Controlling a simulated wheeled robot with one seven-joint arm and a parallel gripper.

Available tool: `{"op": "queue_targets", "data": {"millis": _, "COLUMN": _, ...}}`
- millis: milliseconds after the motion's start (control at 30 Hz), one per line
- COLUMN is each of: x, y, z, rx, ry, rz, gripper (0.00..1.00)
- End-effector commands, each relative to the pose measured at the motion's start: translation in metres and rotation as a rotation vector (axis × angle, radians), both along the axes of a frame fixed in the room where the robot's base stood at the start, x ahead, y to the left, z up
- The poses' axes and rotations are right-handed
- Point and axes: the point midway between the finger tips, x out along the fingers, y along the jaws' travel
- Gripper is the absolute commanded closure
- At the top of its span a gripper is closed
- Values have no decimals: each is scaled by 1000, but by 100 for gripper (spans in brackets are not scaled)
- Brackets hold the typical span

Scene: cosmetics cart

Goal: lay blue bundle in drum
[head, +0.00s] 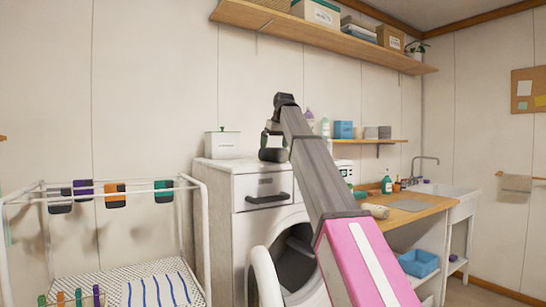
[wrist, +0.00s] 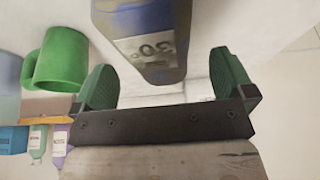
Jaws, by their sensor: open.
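In the wrist view a blue-grey thing with a printed tag reading 30°, which looks like the blue bundle (wrist: 165,22), lies ahead of and between the fingertips, with gaps to both fingers. It cannot be made out in the head view. My gripper (head: 268,141), also in the wrist view (wrist: 164,75), is open and empty, with green fingers spread, over the top of the white washing machine (head: 238,225). The machine's round door (head: 266,278) stands open at the front. The dark drum (head: 295,264) shows partly, with my arm covering its right side.
A white canister (head: 222,145) stands at the back of the machine top. A green mug (wrist: 62,60) shows left of the gripper in the wrist view. A drying rack (head: 198,235) is on the left; a wooden counter (head: 425,203) and sink (head: 445,189) are on the right.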

Motion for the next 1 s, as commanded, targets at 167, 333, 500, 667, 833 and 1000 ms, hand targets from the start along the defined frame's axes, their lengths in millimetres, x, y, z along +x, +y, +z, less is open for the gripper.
{"op": "queue_targets", "data": {"millis": 167, "x": 11, "y": 3, "z": -24, "rx": 0, "ry": 2, "rz": 0, "gripper": 0}}
{"op": "queue_targets", "data": {"millis": 333, "x": 17, "y": 7, "z": -38, "rx": 0, "ry": 0, "rz": 0, "gripper": 0}}
{"op": "queue_targets", "data": {"millis": 500, "x": 17, "y": 7, "z": -37, "rx": 0, "ry": 0, "rz": 0, "gripper": 0}}
{"op": "queue_targets", "data": {"millis": 667, "x": 17, "y": 7, "z": -37, "rx": 0, "ry": 0, "rz": 0, "gripper": 46}}
{"op": "queue_targets", "data": {"millis": 833, "x": 17, "y": 7, "z": -37, "rx": 1, "ry": -1, "rz": 0, "gripper": 57}}
{"op": "queue_targets", "data": {"millis": 1000, "x": 17, "y": 7, "z": -36, "rx": 1, "ry": -1, "rz": 0, "gripper": 57}}
